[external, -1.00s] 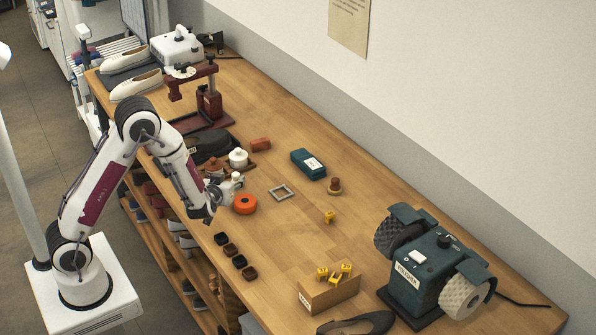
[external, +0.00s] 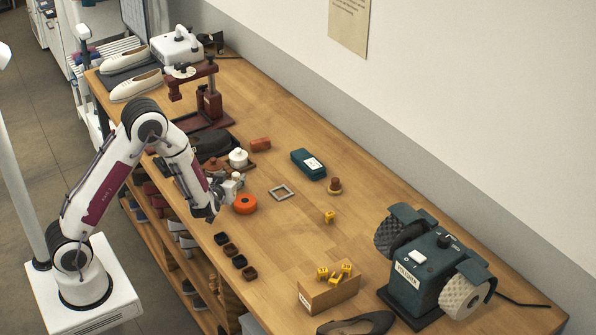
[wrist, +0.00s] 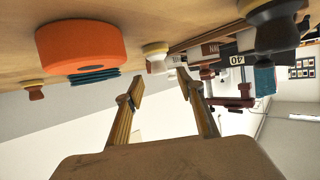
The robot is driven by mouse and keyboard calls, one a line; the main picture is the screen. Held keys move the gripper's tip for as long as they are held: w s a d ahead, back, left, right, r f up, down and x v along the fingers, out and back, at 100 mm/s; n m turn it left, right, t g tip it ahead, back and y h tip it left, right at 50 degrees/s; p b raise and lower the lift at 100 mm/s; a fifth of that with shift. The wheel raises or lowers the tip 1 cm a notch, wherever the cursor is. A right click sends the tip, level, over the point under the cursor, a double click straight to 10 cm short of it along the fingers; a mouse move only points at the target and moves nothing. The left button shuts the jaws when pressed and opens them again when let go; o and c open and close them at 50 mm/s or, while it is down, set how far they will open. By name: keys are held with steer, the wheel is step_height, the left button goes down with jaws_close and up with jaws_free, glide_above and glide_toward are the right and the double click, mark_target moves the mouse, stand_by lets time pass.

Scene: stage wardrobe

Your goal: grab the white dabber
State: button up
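My gripper (external: 226,190) hangs low over the table's near edge, just left of the orange roll (external: 245,204). In the wrist view my gripper (wrist: 161,78) is open, its two fingers apart with nothing between them. That view is upside down. It shows a dabber with a pale base and brown handle (wrist: 156,62) beyond the fingertips, and a dark one with a pale base (wrist: 277,30) nearer at upper right. A small white shape (external: 238,177) shows beside my gripper in the external view. I cannot tell which is the white dabber.
The orange roll also shows at upper left in the wrist view (wrist: 80,45). A white knobbed pot (external: 238,158) stands behind my gripper. A brown-handled dabber (external: 334,187) stands farther right, past a grey square frame (external: 281,193). Small dark dishes (external: 230,250) line the near edge.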

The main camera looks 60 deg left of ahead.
mark_target(235, 178)
steer(key=shift+w+a+f, duration=0.6)
steer(key=shift+a+f, duration=0.05)
steer(key=shift+f, duration=0.1)
steer(key=shift+x, duration=1.5)
steer(key=shift+d+f, duration=0.1)
steer(key=shift+f, duration=0.05)
steer(key=c, duration=1)
steer(key=shift+c, duration=0.2)
